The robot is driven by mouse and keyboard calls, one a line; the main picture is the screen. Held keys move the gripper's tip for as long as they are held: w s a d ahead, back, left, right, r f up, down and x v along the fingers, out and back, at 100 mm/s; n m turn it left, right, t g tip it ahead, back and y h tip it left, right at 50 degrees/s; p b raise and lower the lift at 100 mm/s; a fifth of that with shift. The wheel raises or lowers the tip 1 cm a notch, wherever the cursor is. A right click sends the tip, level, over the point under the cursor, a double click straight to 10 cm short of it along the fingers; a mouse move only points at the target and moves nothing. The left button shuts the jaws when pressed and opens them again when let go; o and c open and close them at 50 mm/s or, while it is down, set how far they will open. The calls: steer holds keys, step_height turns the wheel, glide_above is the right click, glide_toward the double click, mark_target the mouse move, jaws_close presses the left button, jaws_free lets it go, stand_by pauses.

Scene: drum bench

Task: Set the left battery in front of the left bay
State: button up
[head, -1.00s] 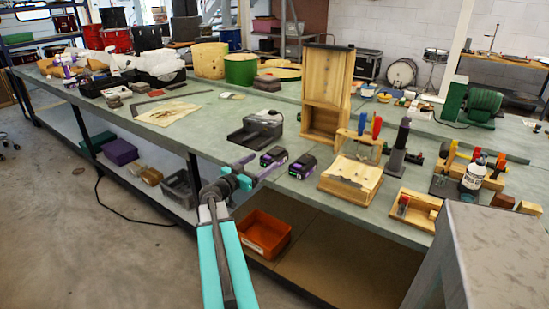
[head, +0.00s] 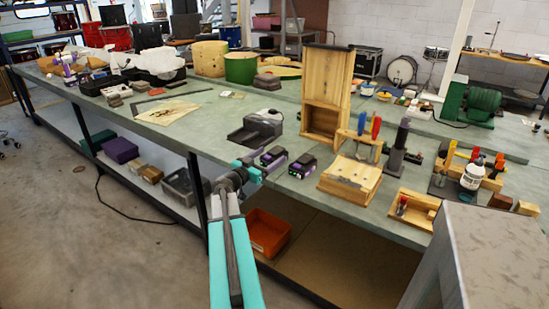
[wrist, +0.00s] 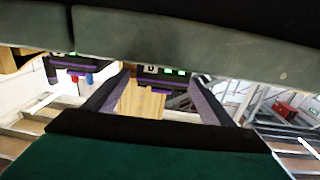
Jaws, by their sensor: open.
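Two black batteries with purple trim lie side by side near the bench's front edge. The left battery (head: 273,157) is just beyond my gripper (head: 260,167) in the head view. The other battery (head: 303,166) lies to its right. In the wrist view, which looks upside down, my open fingers (wrist: 155,92) point at the left battery (wrist: 162,76), which shows between them. The other battery (wrist: 70,69) is off to the left there. I cannot tell whether the fingers touch the battery. A dark grey device (head: 262,123) with a low front part stands behind the batteries; no separate bays can be made out.
A wooden box (head: 323,118) stands upright behind the batteries. A wooden block (head: 350,179) lies to their right, near a tool rack (head: 358,145). An orange bin (head: 267,232) sits on the lower shelf. The bench left of the grey device is fairly clear.

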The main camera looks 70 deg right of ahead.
mark_target(271, 154)
steer(key=shift+p+x, duration=0.6)
steer(key=shift+x, duration=1.45)
steer(key=c, duration=1.6)
steer(key=shift+c, duration=0.2)
steer(key=shift+r, duration=0.2)
